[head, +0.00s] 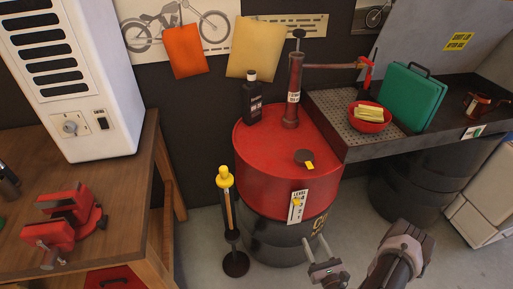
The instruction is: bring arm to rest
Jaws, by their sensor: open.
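My gripper (325,264) shows at the lower middle right in the head view, in front of the red and black drum (270,165). Its two fingers are apart and I see nothing between them. My arm's wrist is to the right of it, at the bottom of the picture. The gripper appears apart from the drum, though the exact gap is hard to judge.
A wooden bench (125,215) with a red vise (65,222) and a white machine (75,80) is at left. A yellow-topped stand (228,215) is left of the drum. A dark counter (440,145) at right holds a red bowl (357,124) and green case (410,97).

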